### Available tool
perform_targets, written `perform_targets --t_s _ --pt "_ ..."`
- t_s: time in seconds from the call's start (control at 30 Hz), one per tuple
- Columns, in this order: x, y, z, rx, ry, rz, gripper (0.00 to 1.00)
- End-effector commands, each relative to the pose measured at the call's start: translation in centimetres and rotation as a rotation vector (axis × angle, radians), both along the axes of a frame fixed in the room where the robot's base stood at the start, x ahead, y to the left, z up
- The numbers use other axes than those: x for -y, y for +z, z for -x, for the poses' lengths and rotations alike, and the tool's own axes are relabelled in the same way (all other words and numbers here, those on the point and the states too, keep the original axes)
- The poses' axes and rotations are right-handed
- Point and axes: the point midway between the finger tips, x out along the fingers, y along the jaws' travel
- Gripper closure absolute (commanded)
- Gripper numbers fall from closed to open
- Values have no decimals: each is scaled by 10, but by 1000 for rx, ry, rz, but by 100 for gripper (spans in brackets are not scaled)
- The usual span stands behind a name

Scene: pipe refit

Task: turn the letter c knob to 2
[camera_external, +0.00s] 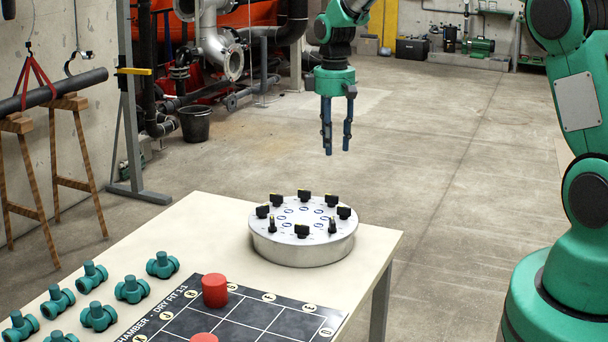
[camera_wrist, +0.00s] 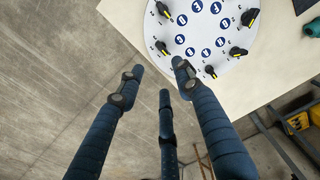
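A round silver drum (camera_external: 303,246) stands on the table, its white top ringed by several black knobs with yellow marks, such as the front knob (camera_external: 301,231). Blue round badges sit inside the ring. My gripper (camera_external: 337,151) hangs above and beyond the drum, pointing down, touching nothing. In the wrist view its fingers (camera_wrist: 158,72) are apart and empty.
The cream table (camera_external: 217,206) also bears a dark board (camera_external: 262,316), red cylinders (camera_external: 215,290) and several green pipe fittings (camera_external: 162,265). A black bucket (camera_external: 195,123) and pipework stand behind on the left. The floor around my gripper is clear.

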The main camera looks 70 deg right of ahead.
Motion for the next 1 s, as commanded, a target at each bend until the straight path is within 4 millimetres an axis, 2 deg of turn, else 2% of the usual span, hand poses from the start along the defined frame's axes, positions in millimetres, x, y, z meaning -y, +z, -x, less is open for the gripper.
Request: perform_targets --t_s 0.17,0.37,1.0 --pt "0 -3 0 0 0 0 65" --pt "0 -17 0 0 0 0 65" --pt "-1 -113 0 -1 0 -1 65"
